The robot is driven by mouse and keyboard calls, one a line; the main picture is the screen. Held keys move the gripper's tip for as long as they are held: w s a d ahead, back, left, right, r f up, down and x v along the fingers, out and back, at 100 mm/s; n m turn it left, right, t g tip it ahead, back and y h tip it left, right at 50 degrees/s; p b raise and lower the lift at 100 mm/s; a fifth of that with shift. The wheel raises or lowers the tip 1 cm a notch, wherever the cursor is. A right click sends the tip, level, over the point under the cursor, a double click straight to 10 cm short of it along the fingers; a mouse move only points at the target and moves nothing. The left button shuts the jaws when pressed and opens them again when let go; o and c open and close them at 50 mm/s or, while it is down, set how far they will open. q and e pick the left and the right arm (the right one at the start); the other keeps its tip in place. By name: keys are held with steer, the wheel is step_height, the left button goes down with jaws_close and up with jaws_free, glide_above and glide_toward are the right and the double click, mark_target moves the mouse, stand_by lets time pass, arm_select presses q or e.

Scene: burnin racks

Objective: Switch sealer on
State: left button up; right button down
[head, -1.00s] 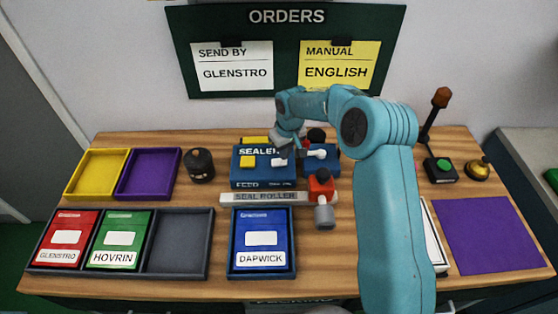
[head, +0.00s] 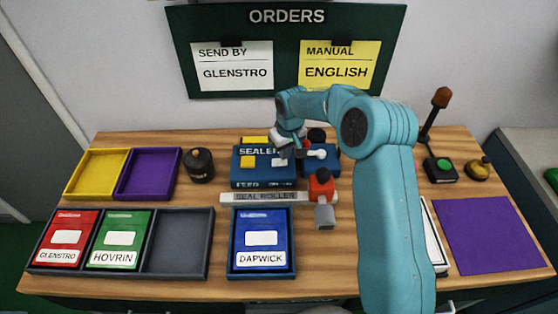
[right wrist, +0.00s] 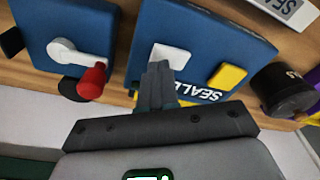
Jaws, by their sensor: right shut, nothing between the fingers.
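The sealer (head: 262,176) is a blue box at the middle back of the table, marked SEALER on top. It carries a yellow block (head: 248,161) and a white switch piece (head: 279,162). In the right wrist view the sealer (right wrist: 200,28) shows the white piece (right wrist: 167,55) and the yellow block (right wrist: 227,77). My right gripper (right wrist: 160,70) is shut and empty, its fingertips at the white piece; whether they touch it I cannot tell. In the head view the right gripper (head: 290,152) is over the sealer's right side. My left gripper is not in view.
A smaller blue box (right wrist: 62,25) beside the sealer has a grey lever with a red knob (right wrist: 92,80). The seal roller (head: 255,197) lies in front. A black canister (head: 199,165) stands left. The orders board (head: 285,85) hangs behind.

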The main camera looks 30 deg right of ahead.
mark_target(285, 162)
steer(key=shift+f+b, duration=0.65)
steer(key=shift+f, duration=0.2)
steer(key=shift+r, duration=0.1)
steer(key=shift+r+p, duration=2.1)
steer(key=shift+r, duration=1.4)
steer(key=shift+f, duration=0.1)
steer(key=shift+s, duration=0.1)
